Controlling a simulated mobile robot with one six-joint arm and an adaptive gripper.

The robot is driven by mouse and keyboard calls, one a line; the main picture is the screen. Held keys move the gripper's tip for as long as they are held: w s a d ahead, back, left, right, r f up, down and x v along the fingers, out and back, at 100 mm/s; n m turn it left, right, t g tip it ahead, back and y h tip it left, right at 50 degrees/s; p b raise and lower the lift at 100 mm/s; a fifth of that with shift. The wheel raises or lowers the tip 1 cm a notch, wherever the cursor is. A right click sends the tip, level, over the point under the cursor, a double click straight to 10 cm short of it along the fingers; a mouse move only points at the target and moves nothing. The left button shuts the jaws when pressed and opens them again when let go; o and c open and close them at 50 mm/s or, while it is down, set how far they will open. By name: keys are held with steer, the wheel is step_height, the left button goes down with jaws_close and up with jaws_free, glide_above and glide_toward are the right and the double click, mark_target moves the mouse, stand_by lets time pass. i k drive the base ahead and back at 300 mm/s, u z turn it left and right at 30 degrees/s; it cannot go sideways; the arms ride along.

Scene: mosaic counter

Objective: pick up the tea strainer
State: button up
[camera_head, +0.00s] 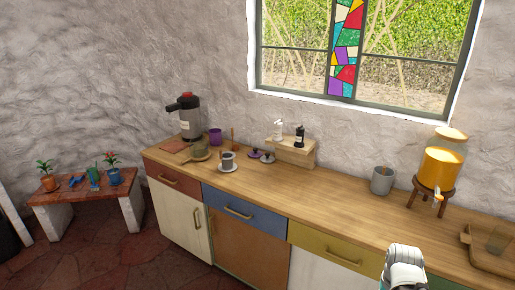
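I cannot make out the tea strainer for certain. A small olive-coloured round item (200,150) at the left end of the wooden counter (330,203) is too small to identify. Two small, low items, one purple (254,154) and one dark (267,158), lie beside the wooden riser and are also unclear. A grey cup (228,160) stands on a white saucer (228,169) in front of them. A white and grey part of my arm shows at the bottom right, in front of the counter. My gripper is not in view.
A grey and black dispenser (189,120) and a purple cup (215,136) stand at the counter's left. Two small bottles stand on a wooden riser (293,155). A grey pot (382,181), an orange drink dispenser (440,170) and a tray (484,259) are right. The middle counter is clear.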

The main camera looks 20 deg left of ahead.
mark_target(227, 157)
steer(key=u, duration=0.3)
steer(key=i, duration=0.7)
steer(key=u, duration=0.65)
steer(key=i, duration=0.7)
steer(key=u, duration=0.35)
steer(key=k, duration=0.85)
steer(key=u, duration=0.15)
steer(key=i, duration=0.75)
